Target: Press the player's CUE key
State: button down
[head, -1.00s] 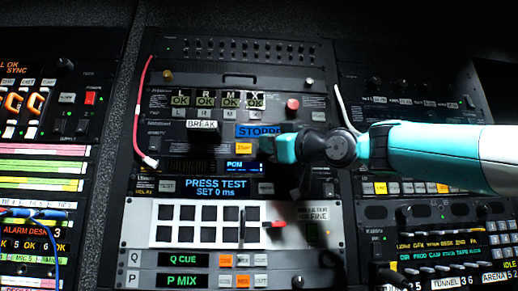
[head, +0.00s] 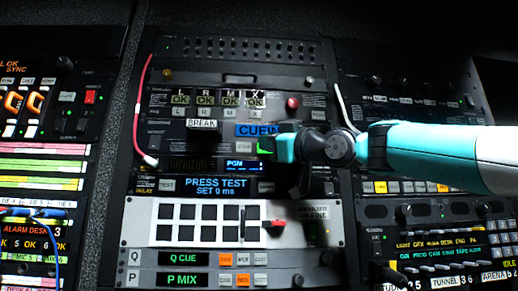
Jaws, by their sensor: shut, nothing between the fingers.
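The player (head: 215,128) is the dark unit in the middle rack. Its blue display (head: 257,130) now begins "CUEIN", with the end of the word cut off by my arm. Below the display, a small pale key (head: 244,148), apparently marked STOP, is unlit. Just right of it a key (head: 264,145) glows green; its label cannot be read. My gripper (head: 274,148) is at the right edge of the green key, mostly hidden by my turquoise wrist, and is shut and empty. Whether its tip touches the key cannot be told.
A round red button (head: 292,103) stands above my wrist. A BREAK label (head: 202,124) is to the left. Below are the PRESS TEST screen (head: 216,187) and a pale panel (head: 140,221) of black squares with a red-handled lever (head: 274,224). A white cable (head: 345,108) hangs at right.

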jog(key=shift+s+b, duration=0.35)
jog(key=shift+s, duration=0.2)
jog(key=s+b, duration=0.3)
jog(key=s, duration=0.2)
dwell(0.8)
